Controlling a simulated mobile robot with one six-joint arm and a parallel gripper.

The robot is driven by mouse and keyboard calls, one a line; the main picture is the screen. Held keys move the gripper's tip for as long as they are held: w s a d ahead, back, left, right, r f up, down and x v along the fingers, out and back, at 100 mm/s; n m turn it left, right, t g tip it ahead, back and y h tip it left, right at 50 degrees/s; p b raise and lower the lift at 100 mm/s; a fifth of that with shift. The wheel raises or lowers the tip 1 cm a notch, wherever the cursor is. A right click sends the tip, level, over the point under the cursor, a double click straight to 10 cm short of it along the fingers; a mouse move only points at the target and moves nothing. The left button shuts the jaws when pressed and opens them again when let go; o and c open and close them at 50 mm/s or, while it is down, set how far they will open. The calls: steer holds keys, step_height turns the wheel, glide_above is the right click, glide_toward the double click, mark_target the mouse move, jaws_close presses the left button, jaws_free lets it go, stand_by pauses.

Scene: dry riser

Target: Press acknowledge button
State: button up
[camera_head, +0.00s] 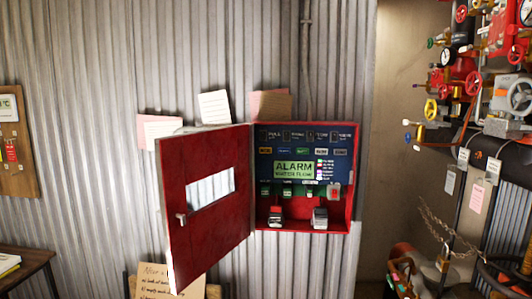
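A red alarm cabinet (350,215) hangs on the corrugated wall. Its red door (205,235) with a small window is swung open to the left. Inside is a dark blue control panel (268,165) with rows of small labels or buttons. A pale green display (294,170) reads "ALARM WATER FLOW". Several small green-topped parts sit in a row below the display, with a red and white part at their right. Two dark and pale blocks stand on the cabinet floor. The labels are too small to tell which one is the acknowledge button. My gripper is not in view.
Red pipes, valve wheels and gauges (465,85) crowd the right side. Paper notes (214,107) are fixed above the cabinet. A handwritten board (165,282) leans below the door. A wooden table (25,265) stands at lower left. The open door juts out left of the panel.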

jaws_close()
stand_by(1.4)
